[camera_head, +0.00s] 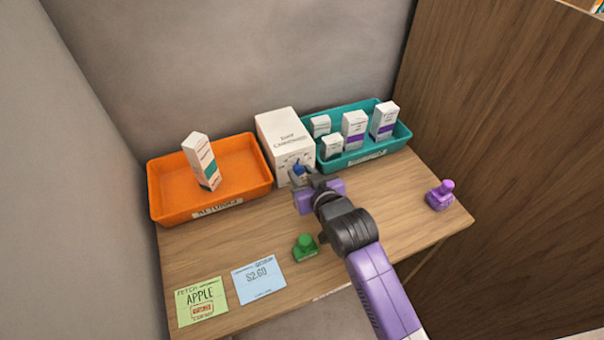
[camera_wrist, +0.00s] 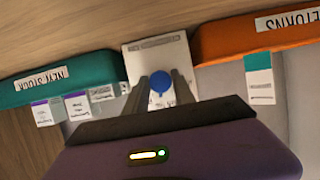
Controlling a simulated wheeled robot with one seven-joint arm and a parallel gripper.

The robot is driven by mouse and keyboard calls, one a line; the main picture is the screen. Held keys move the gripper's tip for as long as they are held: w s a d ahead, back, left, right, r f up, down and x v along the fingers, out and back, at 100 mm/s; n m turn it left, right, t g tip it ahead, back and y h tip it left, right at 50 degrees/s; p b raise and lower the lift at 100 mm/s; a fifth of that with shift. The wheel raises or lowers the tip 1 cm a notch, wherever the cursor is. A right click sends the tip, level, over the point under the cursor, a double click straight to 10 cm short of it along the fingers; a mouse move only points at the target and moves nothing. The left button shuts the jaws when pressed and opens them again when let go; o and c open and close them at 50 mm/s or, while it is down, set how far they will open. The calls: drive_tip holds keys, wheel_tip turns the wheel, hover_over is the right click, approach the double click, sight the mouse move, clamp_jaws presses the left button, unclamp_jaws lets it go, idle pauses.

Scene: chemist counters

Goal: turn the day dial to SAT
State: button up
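The day dial is a blue round knob (camera_head: 298,169) low on the front of a white box (camera_head: 283,128) at the back of the counter. The knob also shows in the wrist view (camera_wrist: 161,79), in front of a pale printed face. My gripper (camera_head: 304,177) is at the dial, pointing toward the box. In the wrist view my gripper's fingers (camera_wrist: 162,84) are apart, one on each side of the knob. I cannot tell whether they touch it. The day marks around the knob are too small to read, and the pointer's direction is not clear.
An orange returns tray (camera_head: 213,208) with one carton stands left of the box. A teal tray (camera_head: 366,156) with several cartons stands close on its right. A green stamp-like object (camera_head: 305,247), a purple one (camera_head: 440,195) and two note cards (camera_head: 259,280) lie on the counter.

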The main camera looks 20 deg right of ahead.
clamp_jaws()
drive_tip(key=shift+d+m+y, duration=0.1)
drive_tip(key=shift+m+y, duration=0.5)
drive_tip(key=shift+m, duration=0.3)
drive_tip(key=shift+d+f+m+y+b, duration=0.1)
drive_tip(key=shift+f+m+y+b, duration=0.15)
drive_tip(key=shift+m+y+b, duration=0.8)
drive_tip(key=shift+m+t+y+b, duration=0.5)
drive_tip(key=shift+m+b, duration=0.35)
drive_tip(key=shift+m, duration=0.4)
drive_tip(key=shift+m+y+b, duration=0.55)
drive_tip(key=shift+m+b, duration=0.35)
drive_tip(key=shift+m, duration=0.1)
drive_tip(key=shift+r, duration=0.1)
